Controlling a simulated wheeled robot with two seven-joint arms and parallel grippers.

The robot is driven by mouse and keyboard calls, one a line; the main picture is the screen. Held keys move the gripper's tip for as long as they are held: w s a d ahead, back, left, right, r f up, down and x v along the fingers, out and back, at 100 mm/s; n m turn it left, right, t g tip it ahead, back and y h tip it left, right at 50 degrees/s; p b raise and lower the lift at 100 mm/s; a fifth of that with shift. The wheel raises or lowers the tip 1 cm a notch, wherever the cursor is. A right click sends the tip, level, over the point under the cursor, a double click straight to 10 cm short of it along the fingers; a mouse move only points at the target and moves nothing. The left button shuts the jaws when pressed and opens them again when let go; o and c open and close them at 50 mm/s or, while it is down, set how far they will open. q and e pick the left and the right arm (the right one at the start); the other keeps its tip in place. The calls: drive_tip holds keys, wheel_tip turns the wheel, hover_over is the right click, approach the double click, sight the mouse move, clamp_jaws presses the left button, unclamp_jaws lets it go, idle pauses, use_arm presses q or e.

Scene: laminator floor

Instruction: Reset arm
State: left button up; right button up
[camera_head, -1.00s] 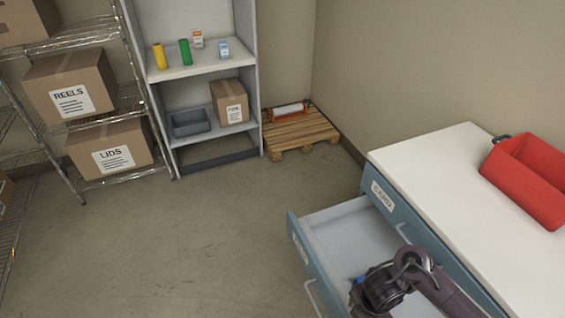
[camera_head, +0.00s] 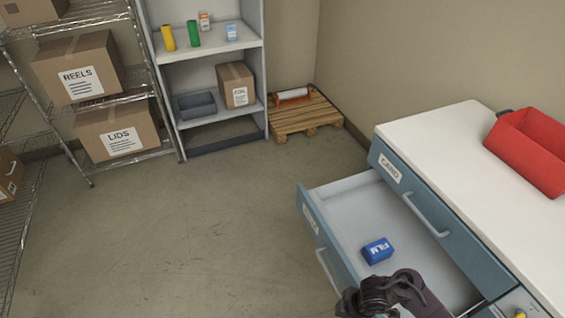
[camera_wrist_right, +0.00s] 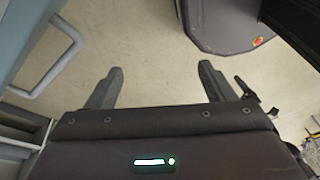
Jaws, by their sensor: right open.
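My right gripper (camera_wrist_right: 160,88) shows in the right wrist view with its two fingers wide apart and nothing between them; bare floor lies beyond them. In the head view a dark part of my right arm shows at the bottom edge, in front of the open drawer. My left gripper is in neither view. A blue box marked FILM (camera_head: 377,250) lies in the open drawer (camera_head: 345,215), clear of my arm.
The white-topped cabinet (camera_head: 440,135) with a closed upper drawer marked CARD (camera_head: 389,168) stands at the right, a red bin (camera_head: 528,150) on top. Wire shelves (camera_head: 150,95), a grey shelf unit (camera_head: 225,45) and a pallet (camera_head: 300,118) stand at the back. The floor (camera_head: 190,230) is clear.

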drive_tip(key=s+d+f+m+t+b, duration=0.15)
drive_tip(key=s+f+m, duration=0.25)
drive_tip(key=f, duration=0.6)
drive_tip(key=s+f+m+b, duration=0.3)
drive_tip(key=s+f+m, duration=0.15)
drive_tip(key=f, duration=0.45)
drive_tip(key=s+d+f+m+h+b, duration=0.1)
drive_tip(key=s+d+f+m, duration=0.1)
drive_tip(key=s+f, duration=0.3)
drive_tip(key=s+d+f+m+h+b, duration=0.1)
drive_tip(key=s+f, duration=0.4)
drive_tip(key=s, duration=0.5)
drive_tip(key=shift+s+d+f+m+h, duration=0.3)
drive_tip(key=shift+s+d+m+h, duration=0.15)
drive_tip(key=shift+d+m, duration=0.75)
drive_tip(key=shift+w, duration=0.1)
drive_tip(key=shift+c, duration=0.2)
